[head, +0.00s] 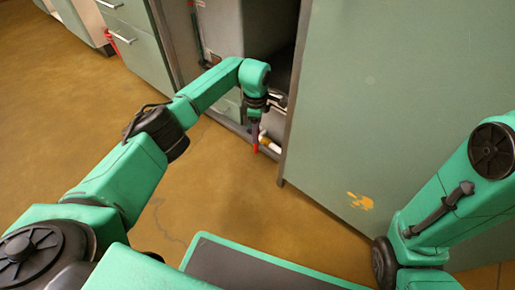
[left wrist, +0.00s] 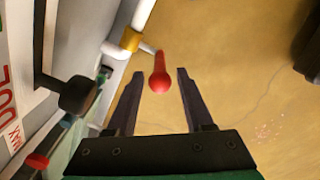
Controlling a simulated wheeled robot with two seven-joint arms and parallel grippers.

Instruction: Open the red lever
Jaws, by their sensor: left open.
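The red lever (left wrist: 160,78) shows in the left wrist view as a red knob-ended handle beside a white pipe with a yellow fitting (left wrist: 131,39). It also shows as a small red piece in the head view (head: 256,141). My left gripper (left wrist: 156,88) is open, with one finger on each side of the lever's red end. I cannot tell whether either finger touches it. In the head view, my left gripper (head: 257,125) reaches to the cabinet opening at the lever. My right arm is at the right of the head view, and its gripper is out of the picture.
A large green cabinet door (head: 395,90) stands to the right of my left gripper. Green drawers (head: 137,45) are at the upper left. In the left wrist view, another red piece (left wrist: 37,161) is at lower left, beside a lettered panel. The brown floor (head: 215,200) is clear.

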